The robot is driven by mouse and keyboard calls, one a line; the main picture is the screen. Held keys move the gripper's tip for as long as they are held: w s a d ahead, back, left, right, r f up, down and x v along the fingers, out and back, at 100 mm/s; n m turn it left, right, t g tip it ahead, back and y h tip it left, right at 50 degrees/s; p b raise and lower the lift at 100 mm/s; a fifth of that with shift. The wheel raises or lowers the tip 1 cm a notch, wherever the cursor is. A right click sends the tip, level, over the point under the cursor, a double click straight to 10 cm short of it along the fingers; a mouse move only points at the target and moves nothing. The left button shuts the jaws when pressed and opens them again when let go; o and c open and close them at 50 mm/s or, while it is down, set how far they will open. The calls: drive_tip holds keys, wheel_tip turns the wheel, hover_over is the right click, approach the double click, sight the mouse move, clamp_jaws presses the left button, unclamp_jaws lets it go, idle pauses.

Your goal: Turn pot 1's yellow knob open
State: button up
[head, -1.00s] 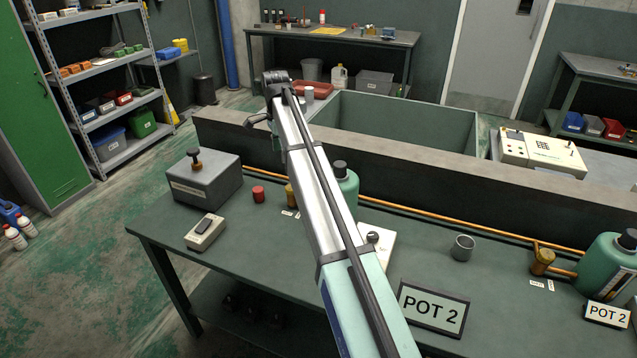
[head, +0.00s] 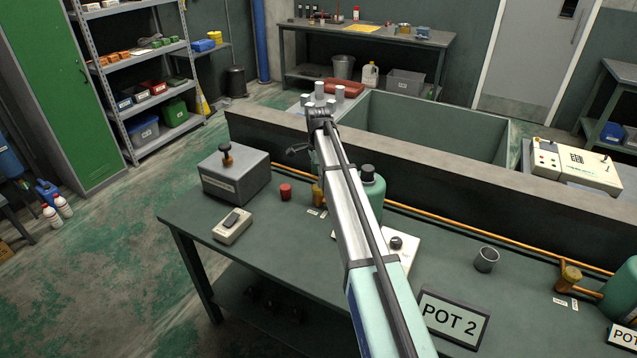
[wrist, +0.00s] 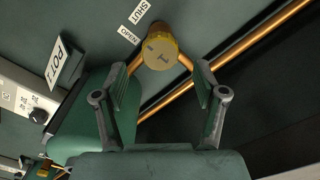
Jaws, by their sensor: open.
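The yellow knob (wrist: 160,52) of pot 1 shows at the top middle of the wrist view, on a copper pipe, with a dark mark on its face. OPEN (wrist: 129,36) and SHUT (wrist: 140,11) labels lie beside it. In the head view the knob (head: 317,194) stands left of the green pot (head: 373,192), partly hidden by my arm. My gripper (wrist: 160,68) is open and empty, its fingertips either side of and just short of the knob in the wrist view. I see no contact. In the head view my gripper (head: 297,149) hangs above the knob.
The copper pipe (head: 440,218) runs along the bench's back, below a dark ledge (head: 465,190). A red cap (head: 285,191), a grey box (head: 236,178) and a small meter (head: 232,226) stand left of the knob. The POT 1 sign (wrist: 60,62) is left in the wrist view.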

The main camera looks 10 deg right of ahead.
sight(318, 190)
drive_tip(key=shift+f+p, duration=0.35)
drive_tip(key=shift+f, duration=1.65)
drive_tip(key=c, duration=1.2)
